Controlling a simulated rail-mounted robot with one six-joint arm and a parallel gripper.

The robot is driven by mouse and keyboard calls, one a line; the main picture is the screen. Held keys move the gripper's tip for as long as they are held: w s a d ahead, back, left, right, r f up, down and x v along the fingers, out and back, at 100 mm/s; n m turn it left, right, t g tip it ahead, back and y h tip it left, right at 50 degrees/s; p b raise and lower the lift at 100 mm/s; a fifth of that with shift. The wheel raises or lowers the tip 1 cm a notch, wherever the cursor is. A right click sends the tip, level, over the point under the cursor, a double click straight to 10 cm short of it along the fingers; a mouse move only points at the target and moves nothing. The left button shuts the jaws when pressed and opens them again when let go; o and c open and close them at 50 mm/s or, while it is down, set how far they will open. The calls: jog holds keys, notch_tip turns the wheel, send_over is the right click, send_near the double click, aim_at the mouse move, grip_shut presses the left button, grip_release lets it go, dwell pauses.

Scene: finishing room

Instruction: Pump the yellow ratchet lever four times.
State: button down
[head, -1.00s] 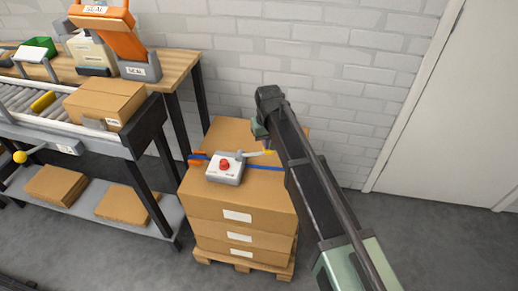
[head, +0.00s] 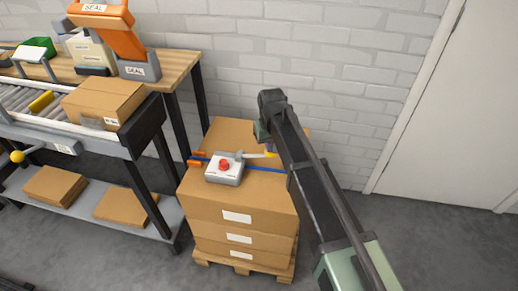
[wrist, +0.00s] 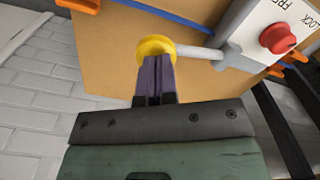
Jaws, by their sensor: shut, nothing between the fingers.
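The ratchet unit (head: 223,174) is a grey-white box with a red knob, on top of the stacked cartons; it also shows at the upper right of the wrist view (wrist: 258,47). Its lever is a short grey rod with a yellow end (head: 271,155), sticking out to the right in the head view. In the wrist view the yellow end (wrist: 147,45) is a round knob just beyond my fingertips. My gripper (wrist: 154,62) is shut and empty, its purple fingers overlapping the knob's edge in the picture. I cannot tell whether they touch it. The arm partly hides the gripper in the head view (head: 269,149).
A blue strap (head: 262,169) with orange clips crosses the carton stack (head: 237,206), which stands on a pallet. A conveyor bench (head: 128,150) with boxes is close on the left. A brick wall is behind, and open floor lies to the right.

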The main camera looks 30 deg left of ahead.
jog(key=shift+w+d+f+b, duration=0.1)
jog(key=shift+d+f+b, duration=0.1)
jog(key=shift+f+b, duration=0.15)
jog(key=shift+f, duration=0.15)
jog(key=shift+d+f+b, duration=0.25)
jog(key=shift+f+b, duration=0.15)
jog(key=shift+b, duration=0.05)
dwell(0.4)
jog(key=shift+w+d+f+b, duration=0.1)
jog(key=shift+d+f+b, duration=0.05)
jog(key=shift+f+b, duration=0.2)
jog(key=shift+r, duration=0.1)
jog(key=r+p, duration=0.2)
jog(key=a+r+p, duration=0.1)
jog(key=r+p, duration=0.1)
jog(key=p, duration=0.1)
jog(key=a+r+p, duration=0.1)
jog(key=r+p, duration=0.1)
jog(key=r, duration=0.1)
jog(key=shift+s+r, duration=0.1)
jog(key=shift+s, duration=0.2)
